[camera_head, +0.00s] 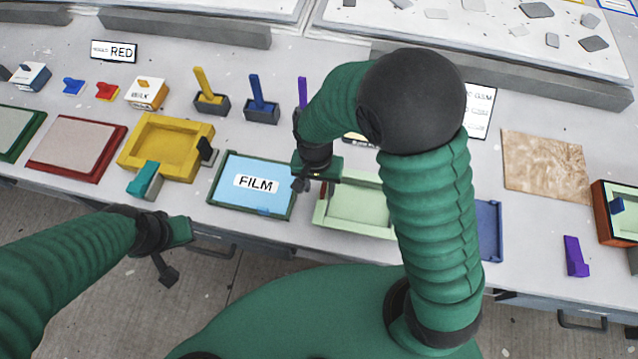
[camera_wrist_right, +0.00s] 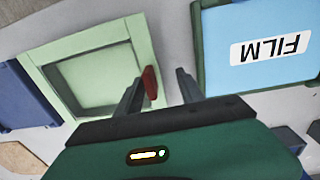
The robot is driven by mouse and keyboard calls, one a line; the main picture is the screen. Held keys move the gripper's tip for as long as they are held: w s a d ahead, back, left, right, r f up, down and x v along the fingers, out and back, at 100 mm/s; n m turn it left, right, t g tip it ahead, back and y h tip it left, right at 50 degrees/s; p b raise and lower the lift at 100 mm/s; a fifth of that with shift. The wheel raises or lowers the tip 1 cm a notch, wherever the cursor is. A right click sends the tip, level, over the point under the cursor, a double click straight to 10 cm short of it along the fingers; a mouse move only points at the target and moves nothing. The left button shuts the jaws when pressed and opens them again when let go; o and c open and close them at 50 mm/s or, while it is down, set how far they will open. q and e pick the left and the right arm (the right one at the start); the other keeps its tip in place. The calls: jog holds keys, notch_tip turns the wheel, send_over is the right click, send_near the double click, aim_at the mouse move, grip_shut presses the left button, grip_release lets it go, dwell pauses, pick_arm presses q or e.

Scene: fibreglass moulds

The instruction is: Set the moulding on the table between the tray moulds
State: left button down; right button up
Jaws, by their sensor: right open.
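Tray moulds stand in a row on the grey table (camera_head: 60,140). They include a red-rimmed one (camera_head: 72,150), an empty yellow one (camera_head: 165,148), a green-rimmed one with a blue sheet marked FILM (camera_head: 252,183), and an empty pale green one (camera_head: 360,203). I cannot tell which piece is the moulding. My right gripper (camera_head: 303,184) is above the gap between the FILM mould and the pale green mould. The right wrist view shows its fingers (camera_wrist_right: 163,88) apart and empty, beside a small red piece (camera_wrist_right: 151,83). My left gripper (camera_head: 168,258) hangs before the table's front edge; its jaw opening is unclear.
A teal-and-grey block (camera_head: 146,180) stands at the yellow mould's front. Yellow (camera_head: 205,85) and blue (camera_head: 256,92) upright handles are behind. A marbled sheet (camera_head: 546,166), a purple piece (camera_head: 575,256) and an orange-rimmed mould (camera_head: 608,215) are right. My right arm hides part of the table.

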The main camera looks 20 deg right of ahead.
jog(key=shift+r, duration=0.1)
notch_tip(320, 180, up, 12)
jog(key=p, duration=0.1)
jog(key=s+d+f+n+t, duration=0.2)
jog(key=s+d+f+n, duration=0.1)
jog(key=s+d+n, duration=0.2)
jog(key=shift+s+d+f+n+t+y, duration=0.2)
jog(key=shift+s+d+n+t+y, duration=0.15)
jog(key=shift+d+n, duration=0.3)
